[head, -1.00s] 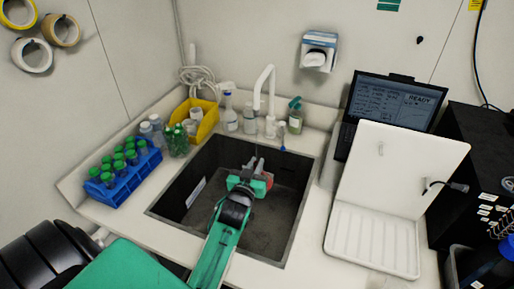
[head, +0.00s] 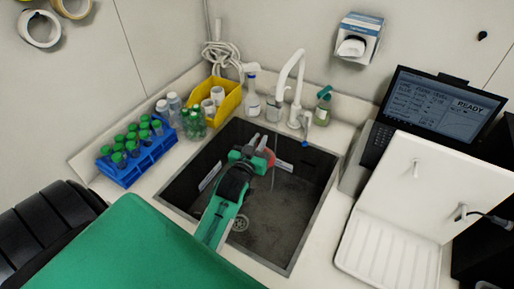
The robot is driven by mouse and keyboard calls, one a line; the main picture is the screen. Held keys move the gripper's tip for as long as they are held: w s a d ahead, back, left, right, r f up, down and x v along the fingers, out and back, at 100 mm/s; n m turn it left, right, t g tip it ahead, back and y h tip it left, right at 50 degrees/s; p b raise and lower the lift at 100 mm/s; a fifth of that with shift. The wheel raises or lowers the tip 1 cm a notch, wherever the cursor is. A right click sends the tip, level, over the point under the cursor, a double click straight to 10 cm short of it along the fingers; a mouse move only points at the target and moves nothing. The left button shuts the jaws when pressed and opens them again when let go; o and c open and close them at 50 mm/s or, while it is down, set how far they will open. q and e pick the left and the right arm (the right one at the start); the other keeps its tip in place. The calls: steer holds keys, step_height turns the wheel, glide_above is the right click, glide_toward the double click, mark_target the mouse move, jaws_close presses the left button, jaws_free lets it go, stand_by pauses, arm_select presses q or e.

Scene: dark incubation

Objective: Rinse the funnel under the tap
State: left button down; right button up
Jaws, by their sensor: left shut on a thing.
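My left gripper (head: 258,147) reaches into the dark sink, its arm coming in from the lower left. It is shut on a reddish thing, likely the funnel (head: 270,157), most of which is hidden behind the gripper. The white tap (head: 292,75) stands at the sink's back edge with its spout arching forward. A thin line like a water stream runs down below the spout, close to the right of the gripper. The sink (head: 290,215) shows a round drain on its floor. My right gripper is not in view.
A blue rack (head: 120,172) of green-capped tubes and a yellow bin (head: 231,100) stand left of the sink. Bottles (head: 323,108) stand by the tap. A white drying rack (head: 385,245) and a laptop (head: 436,102) are at the right. The right sink floor is clear.

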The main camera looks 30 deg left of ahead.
arm_select(q)
steer(key=shift+w+a+f+b, duration=0.15)
steer(key=shift+w+b, duration=0.05)
steer(key=shift+w, duration=0.3)
steer(key=shift+w+a+f+b, duration=0.1)
steer(key=shift+w+a+b, duration=0.1)
steer(key=shift+w, duration=0.25)
steer(key=shift+w+f, duration=0.1)
steer(key=shift+w, duration=0.25)
steer(key=w+a+f+b, duration=0.1)
steer(key=w+a+b, duration=0.1)
steer(key=w, duration=0.5)
steer(key=shift+w+a+f+b, duration=0.15)
steer(key=shift+w+a+b, duration=0.1)
steer(key=shift+b, duration=0.4)
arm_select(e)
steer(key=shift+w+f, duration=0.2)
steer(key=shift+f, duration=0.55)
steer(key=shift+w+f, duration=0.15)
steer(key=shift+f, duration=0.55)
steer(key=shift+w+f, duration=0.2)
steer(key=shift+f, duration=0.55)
arm_select(q)
steer(key=shift+d, duration=0.15)
steer(key=shift+w+d, duration=0.1)
steer(key=shift+d, duration=0.35)
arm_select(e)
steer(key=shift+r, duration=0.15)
